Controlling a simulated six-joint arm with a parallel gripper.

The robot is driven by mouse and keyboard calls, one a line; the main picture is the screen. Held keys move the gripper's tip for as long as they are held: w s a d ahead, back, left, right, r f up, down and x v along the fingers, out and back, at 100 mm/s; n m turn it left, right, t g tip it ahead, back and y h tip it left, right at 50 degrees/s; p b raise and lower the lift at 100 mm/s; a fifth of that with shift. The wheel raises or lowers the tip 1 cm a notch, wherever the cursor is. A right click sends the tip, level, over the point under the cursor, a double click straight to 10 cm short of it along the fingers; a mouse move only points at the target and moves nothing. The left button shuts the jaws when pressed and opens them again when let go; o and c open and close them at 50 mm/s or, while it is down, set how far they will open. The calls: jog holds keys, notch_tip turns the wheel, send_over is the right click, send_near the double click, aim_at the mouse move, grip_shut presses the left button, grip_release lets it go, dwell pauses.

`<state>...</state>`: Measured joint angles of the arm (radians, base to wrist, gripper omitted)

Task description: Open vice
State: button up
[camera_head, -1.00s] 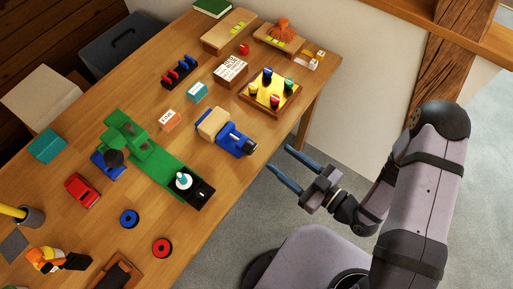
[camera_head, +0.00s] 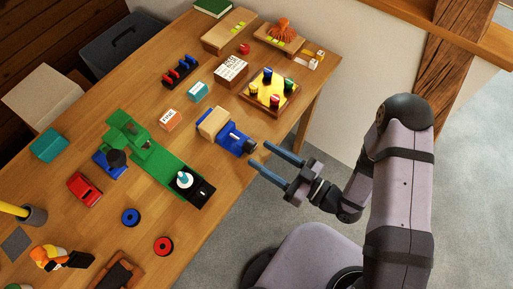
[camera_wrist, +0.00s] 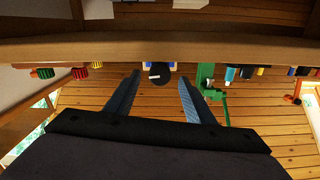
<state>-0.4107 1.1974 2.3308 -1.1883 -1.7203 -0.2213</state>
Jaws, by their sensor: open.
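The vice (camera_head: 226,133) sits on the table near its right edge, with a pale wooden jaw block at the back left and a blue body. Its dark round knob (camera_head: 250,146) faces my gripper at the table edge. The vice knob also shows in the wrist view (camera_wrist: 158,77), between and beyond my fingers. My gripper (camera_head: 258,155) is open and empty, with its two blue-grey fingers pointing at the knob from just off the table edge. I cannot tell whether the vice's jaws are apart.
A green machine (camera_head: 160,165) lies left of the vice. A yellow board with coloured pegs (camera_head: 269,89) stands behind it, near the right edge. The space beside the table edge is clear.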

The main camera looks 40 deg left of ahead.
aim_at(254, 149)
jog(key=shift+a+p, duration=0.3)
jog(key=shift+a, duration=1.4)
jog(key=shift+c, duration=0.3)
jog(key=c, duration=1)
